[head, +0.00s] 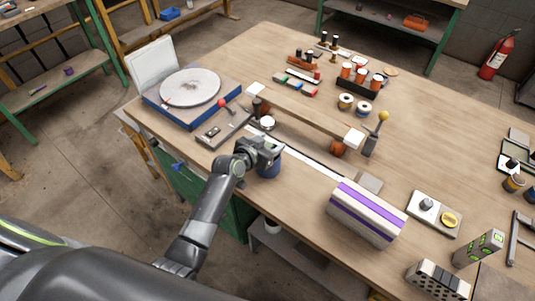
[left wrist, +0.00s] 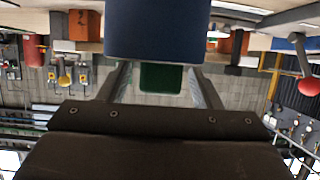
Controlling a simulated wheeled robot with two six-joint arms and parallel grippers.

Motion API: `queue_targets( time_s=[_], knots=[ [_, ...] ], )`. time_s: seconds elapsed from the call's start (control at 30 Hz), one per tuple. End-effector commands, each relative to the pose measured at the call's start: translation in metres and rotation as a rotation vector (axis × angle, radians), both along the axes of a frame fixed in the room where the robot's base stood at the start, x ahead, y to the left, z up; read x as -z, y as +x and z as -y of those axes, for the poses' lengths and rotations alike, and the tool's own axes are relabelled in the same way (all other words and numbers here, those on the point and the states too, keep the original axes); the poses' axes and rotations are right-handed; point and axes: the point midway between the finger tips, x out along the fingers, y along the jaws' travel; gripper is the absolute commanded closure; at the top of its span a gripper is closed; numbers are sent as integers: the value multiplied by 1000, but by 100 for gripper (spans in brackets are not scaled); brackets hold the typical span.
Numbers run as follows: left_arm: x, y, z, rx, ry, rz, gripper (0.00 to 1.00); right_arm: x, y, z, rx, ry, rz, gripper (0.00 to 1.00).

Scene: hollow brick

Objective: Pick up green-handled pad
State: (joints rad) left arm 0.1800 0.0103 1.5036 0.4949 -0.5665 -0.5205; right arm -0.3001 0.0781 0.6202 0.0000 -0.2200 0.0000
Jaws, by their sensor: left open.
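The green-handled pad is a blue block that shows in the head view (head: 270,163) at the table's near edge, partly hidden by my left gripper (head: 264,150). In the left wrist view the pad's blue body (left wrist: 157,30) fills the top middle. Its green handle (left wrist: 160,78) sticks out between the two fingers of my left gripper (left wrist: 161,84). The fingers stand open, one on each side of the handle, with gaps visible. My right gripper is not in view.
A turntable (head: 190,88) and a grey plate with a red-knobbed lever (head: 222,128) stand to the left. A white and purple box (head: 367,212) lies to the right. A wooden bar (head: 300,110) stands behind.

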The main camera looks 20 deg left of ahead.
Motion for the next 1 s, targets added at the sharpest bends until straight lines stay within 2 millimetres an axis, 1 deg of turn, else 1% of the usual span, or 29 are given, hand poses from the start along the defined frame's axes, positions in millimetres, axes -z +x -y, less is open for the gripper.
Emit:
queue_targets(
  time_s=[0.13, 0.4, 0.77, 0.8, 1.0],
  knots=[
    [3, 7, 2, -1, 0, 1, 42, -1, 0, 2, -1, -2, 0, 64],
    [4, 8, 3, -1, 0, 0, 42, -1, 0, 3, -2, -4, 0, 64],
    [4, 8, 3, -1, 0, 0, 89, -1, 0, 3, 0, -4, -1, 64],
    [4, 8, 3, -1, 0, 1, 92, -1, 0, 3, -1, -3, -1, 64],
    [3, 8, 3, -1, 0, 1, 92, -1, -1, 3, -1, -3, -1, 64]
  ],
)
